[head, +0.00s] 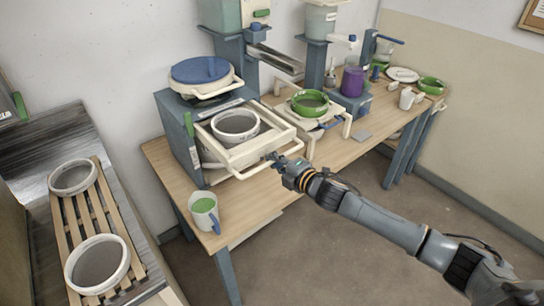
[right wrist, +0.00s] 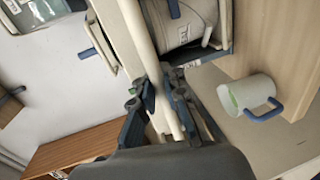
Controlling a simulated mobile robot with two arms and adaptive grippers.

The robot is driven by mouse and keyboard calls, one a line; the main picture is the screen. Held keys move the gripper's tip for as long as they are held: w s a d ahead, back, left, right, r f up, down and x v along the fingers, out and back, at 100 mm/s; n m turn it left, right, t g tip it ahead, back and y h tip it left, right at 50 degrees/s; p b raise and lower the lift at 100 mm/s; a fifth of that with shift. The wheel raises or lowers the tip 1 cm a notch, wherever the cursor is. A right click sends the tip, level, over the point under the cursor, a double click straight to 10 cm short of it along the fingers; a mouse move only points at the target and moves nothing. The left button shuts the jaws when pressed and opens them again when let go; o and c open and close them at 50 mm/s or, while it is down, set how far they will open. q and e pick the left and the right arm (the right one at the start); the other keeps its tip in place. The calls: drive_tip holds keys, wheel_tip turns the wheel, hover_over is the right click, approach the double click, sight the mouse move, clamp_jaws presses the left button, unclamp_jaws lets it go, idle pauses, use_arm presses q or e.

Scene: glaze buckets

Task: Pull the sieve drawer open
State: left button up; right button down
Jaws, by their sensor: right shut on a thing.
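The sieve drawer (head: 275,140) is a cream frame that stands out from the front of a blue-grey cabinet (head: 174,132) on the wooden table. A round white sieve (head: 235,122) sits in the drawer's frame, and a white container (right wrist: 187,22) shows below it. My right gripper (head: 277,161) is at the drawer's front bar. In the right wrist view the two dark fingers (right wrist: 163,100) are shut on a pale bar, the drawer's handle (right wrist: 143,35). My left gripper is not in view.
A cup of green glaze (head: 204,213) stands near the table's front left corner; it also shows in the right wrist view (right wrist: 247,93). A green bowl (head: 310,102) is right of the drawer. Two sieves (head: 98,263) lie on a slatted rack at left. Floor in front is clear.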

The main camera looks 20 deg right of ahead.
drive_tip(key=shift+s+d+r, duration=0.1)
drive_tip(key=shift+s+d, duration=0.05)
drive_tip(key=shift+s, duration=0.15)
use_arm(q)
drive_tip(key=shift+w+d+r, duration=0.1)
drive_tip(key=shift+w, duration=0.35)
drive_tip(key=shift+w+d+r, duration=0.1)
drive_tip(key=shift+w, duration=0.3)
use_arm(e)
drive_tip(key=shift+s+d, duration=0.15)
drive_tip(key=shift+s, duration=0.25)
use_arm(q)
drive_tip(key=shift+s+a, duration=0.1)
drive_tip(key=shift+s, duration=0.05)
use_arm(e)
drive_tip(key=c, duration=1.4)
unclamp_jaws()
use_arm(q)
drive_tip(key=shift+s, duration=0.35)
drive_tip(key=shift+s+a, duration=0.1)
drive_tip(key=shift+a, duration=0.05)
use_arm(e)
drive_tip(key=v, duration=1.2)
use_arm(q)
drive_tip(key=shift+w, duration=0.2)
